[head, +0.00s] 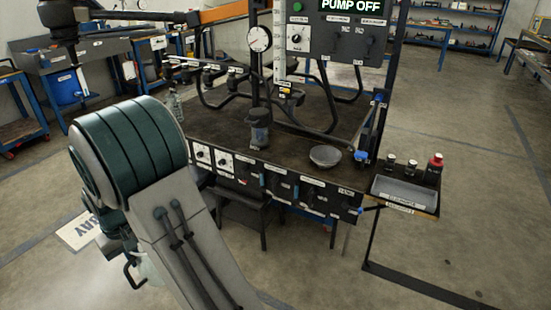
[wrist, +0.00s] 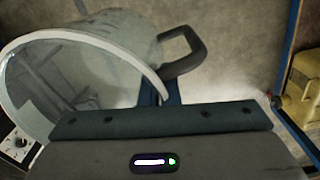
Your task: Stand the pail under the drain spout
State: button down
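The pail (wrist: 85,75) is a pale, see-through vessel with a whitish rim and a dark handle. It is tilted, its mouth facing left, in the wrist view. My gripper (wrist: 163,92) has its blue fingers on either side of the pail's rim and looks shut on it; the gripper body hides part of the grip. In the head view, a pale part of the pail (head: 151,268) and its black handle show low at the left, beside my arm, which hides the gripper. I cannot make out the drain spout for certain.
The test bench (head: 225,135) stands ahead, with a front panel of labelled knobs and valves. A grey bowl (head: 325,156) and a dark cylinder (head: 260,128) are on it. A side tray (head: 402,192) juts out at the right, with small bottles behind. Floor at the right is mostly clear.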

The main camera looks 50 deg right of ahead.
aim_at(277, 158)
jog(key=z, duration=1.15)
